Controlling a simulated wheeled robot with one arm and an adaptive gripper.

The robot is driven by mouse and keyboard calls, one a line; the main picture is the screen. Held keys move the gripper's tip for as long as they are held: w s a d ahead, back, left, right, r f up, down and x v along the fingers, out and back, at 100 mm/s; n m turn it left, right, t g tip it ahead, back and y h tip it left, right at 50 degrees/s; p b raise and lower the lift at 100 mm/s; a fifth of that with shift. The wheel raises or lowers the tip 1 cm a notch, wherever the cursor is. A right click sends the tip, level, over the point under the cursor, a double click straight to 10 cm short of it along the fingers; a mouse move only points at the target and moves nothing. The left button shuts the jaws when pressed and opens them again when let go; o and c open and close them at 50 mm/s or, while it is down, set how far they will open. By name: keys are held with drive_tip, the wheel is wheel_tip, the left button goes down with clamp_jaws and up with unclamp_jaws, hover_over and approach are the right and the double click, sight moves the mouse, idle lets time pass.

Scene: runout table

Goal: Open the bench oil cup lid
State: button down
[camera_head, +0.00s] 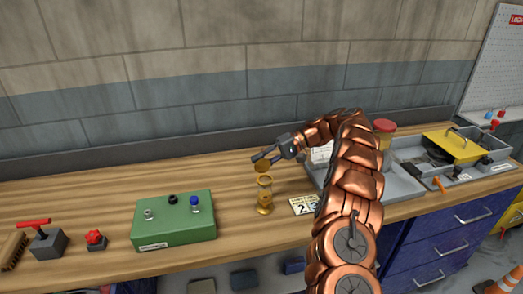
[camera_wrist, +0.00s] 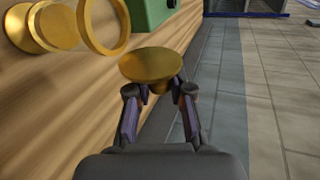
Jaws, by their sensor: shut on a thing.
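The brass bench oil cup (camera_head: 265,203) stands upright on the wooden bench, left of my arm in the head view. Its round brass body (camera_wrist: 55,25) also shows at the top left of the wrist view. A thin brass ring (camera_head: 264,181) shows above the cup; how it is joined to the cup I cannot tell. The ring also shows in the wrist view (camera_wrist: 124,38). My gripper (camera_head: 263,157) is above the cup, shut on a round brass lid (camera_wrist: 150,63). The lid's knob is between the fingertips, partly hidden by the disc. The lid is apart from the ring.
A green box (camera_head: 174,222) with small knobs stands left of the cup. A number card (camera_head: 304,205) lies to its right. Grey trays (camera_head: 398,190) and a red-lidded jar (camera_head: 384,128) are beyond my arm.

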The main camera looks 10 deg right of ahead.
drive_tip(key=shift+w+f+m+g+p, duration=0.15)
drive_tip(key=shift+m+g+p, duration=0.3)
drive_tip(key=shift+p, duration=1.1)
drive_tip(key=shift+w, duration=0.1)
drive_tip(key=c, duration=1)
unclamp_jaws()
